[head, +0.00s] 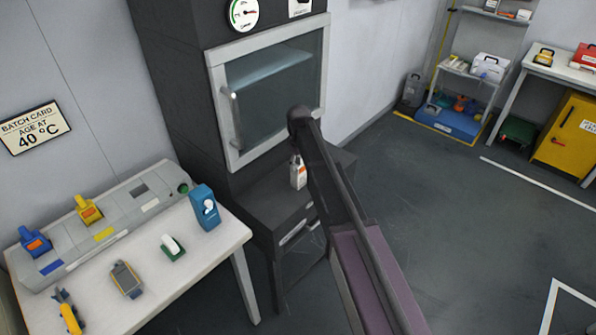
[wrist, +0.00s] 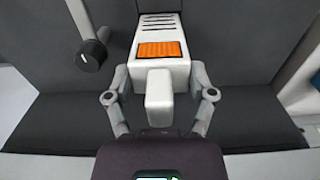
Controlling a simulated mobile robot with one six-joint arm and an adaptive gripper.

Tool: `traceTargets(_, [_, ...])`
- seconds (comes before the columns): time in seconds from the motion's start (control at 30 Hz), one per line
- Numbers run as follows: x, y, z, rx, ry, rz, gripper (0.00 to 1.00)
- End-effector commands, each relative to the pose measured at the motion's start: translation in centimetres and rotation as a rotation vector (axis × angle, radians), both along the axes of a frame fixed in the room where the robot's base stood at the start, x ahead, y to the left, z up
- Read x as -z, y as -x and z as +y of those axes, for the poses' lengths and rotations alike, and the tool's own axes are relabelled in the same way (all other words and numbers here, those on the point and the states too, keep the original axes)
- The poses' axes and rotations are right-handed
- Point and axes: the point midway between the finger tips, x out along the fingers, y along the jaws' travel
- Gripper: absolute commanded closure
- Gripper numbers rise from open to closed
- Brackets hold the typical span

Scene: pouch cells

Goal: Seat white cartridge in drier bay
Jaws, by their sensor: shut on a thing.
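The white cartridge (wrist: 157,28) has dark slots and an orange window on its top and a pale block-like handle. My gripper (wrist: 160,88) is shut on it, one finger on each side of the handle end. Its far end points away toward a dark grey surface at the top of the wrist view; I cannot tell whether it touches or enters anything. In the head view the white cartridge (head: 298,173) shows beside my arm, in front of the dark cabinet's lower part. I cannot clearly make out the drier bay's opening.
A dark cabinet (head: 172,75) has a framed glass door (head: 275,95) and a ledge below. A black knob (wrist: 91,55) is left of the cartridge. A white table (head: 215,255) at left holds a grey rack with coloured cartridges and loose items.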

Motion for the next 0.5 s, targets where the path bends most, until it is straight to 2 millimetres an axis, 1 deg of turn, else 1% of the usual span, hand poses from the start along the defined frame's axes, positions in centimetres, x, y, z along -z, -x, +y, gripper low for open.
traceTargets(0.03, [0.9,0.0,0.0,0.000,0.000,0.000,0.90])
traceTargets(0.2, [2.2,0.0,0.0,0.001,0.000,0.000,0.90])
traceTargets(0.33, [2.8,0.0,-0.1,0.001,0.000,0.000,0.90])
traceTargets(0.5, [2.8,0.0,-0.1,0.001,0.000,0.000,0.90])
